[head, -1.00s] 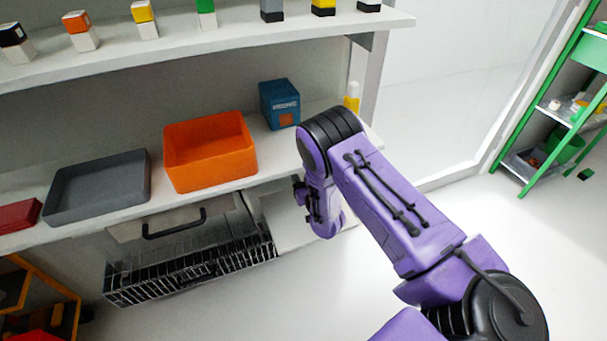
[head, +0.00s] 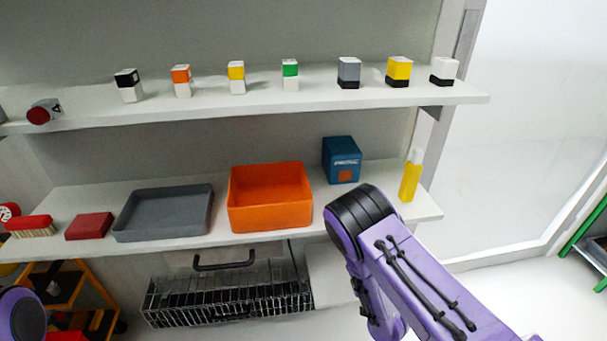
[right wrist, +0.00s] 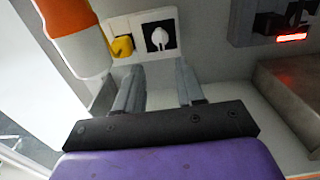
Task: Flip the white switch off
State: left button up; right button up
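In the right wrist view a white knob-like piece (right wrist: 160,37) sits on a black square in a white wall plate; it may be the white switch, and its position is unclear. A yellow piece (right wrist: 121,46) is beside it on the left. My right gripper (right wrist: 158,70) has its two grey fingers apart and nothing visible between them, pointing toward the plate; I cannot tell the distance. In the head view a white block on a black base (head: 444,70) stands at the right end of the upper shelf. My left gripper is not in view.
An orange-and-white rounded object (right wrist: 78,32) is close to the right gripper's left side. A dark device with a red light (right wrist: 292,37) is at right. The lower shelf holds an orange bin (head: 270,215), grey tray (head: 165,228), blue box (head: 341,160) and yellow bottle (head: 410,180).

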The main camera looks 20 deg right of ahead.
jog(key=s+a+f+m+g, duration=0.2)
jog(key=s+f+g, duration=0.5)
jog(key=s, duration=0.6)
jog(key=s+a+f+m+g, duration=0.2)
jog(key=s+f+g, duration=0.5)
jog(key=s, duration=0.6)
notch_tip(320, 180, up, 15)
jog(key=s+a+p, duration=0.1)
jog(key=s+p, duration=0.1)
jog(key=p, duration=1.3)
jog(key=shift+y, duration=0.3)
